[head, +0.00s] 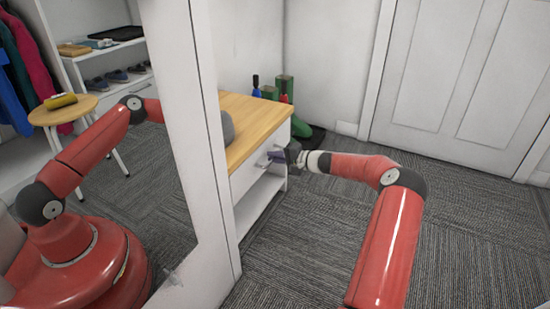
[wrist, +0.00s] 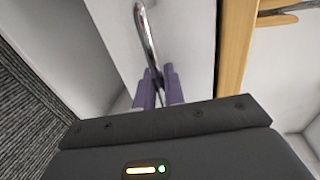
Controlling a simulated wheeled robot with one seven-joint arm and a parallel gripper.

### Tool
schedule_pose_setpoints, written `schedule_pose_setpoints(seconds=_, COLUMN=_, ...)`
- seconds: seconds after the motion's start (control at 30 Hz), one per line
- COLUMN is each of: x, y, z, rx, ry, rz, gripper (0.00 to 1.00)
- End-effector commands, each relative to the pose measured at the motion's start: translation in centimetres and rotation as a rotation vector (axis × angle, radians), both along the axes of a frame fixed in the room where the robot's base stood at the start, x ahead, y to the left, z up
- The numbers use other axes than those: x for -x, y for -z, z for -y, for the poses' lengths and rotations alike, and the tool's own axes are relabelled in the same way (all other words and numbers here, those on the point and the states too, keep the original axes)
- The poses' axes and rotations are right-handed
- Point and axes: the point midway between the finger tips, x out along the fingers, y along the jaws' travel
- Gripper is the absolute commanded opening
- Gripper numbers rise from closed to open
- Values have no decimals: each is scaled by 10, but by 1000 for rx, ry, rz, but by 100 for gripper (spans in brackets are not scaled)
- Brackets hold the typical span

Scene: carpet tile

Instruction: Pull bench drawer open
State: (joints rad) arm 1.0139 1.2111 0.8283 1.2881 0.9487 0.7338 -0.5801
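The bench has a light wooden top (head: 255,118) and a white body with one drawer (head: 247,180) above an open lower shelf. The drawer front looks about flush with the bench in the head view; a small gap would be hard to see. A curved metal handle (wrist: 146,35) on the white drawer front (wrist: 190,40) shows in the wrist view. My gripper (head: 280,156) is at the drawer front in the head view. In the wrist view its purple fingers (wrist: 160,82) lie close together on both sides of the handle's lower end, seemingly shut on it.
A white-framed mirror (head: 205,120) stands close on the left and reflects my red body, a stool and shelves. A grey object (head: 227,128) rests on the bench top. Green boots (head: 283,88) stand behind the bench. Carpet (head: 320,230) in front is clear up to the white door (head: 450,80).

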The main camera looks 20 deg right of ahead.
Motion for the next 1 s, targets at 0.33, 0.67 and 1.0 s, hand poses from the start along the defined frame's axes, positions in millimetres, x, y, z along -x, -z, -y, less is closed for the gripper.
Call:
schedule_pose_setpoints(seconds=0.33, x=2, y=1, z=1, rx=1, ry=0, rz=-1, gripper=0)
schedule_pose_setpoints(seconds=0.67, x=29, y=2, z=23, rx=0, ry=0, rz=-3, gripper=0)
schedule_pose_setpoints(seconds=1.0, x=79, y=1, z=62, rx=0, ry=2, rz=-1, gripper=0)
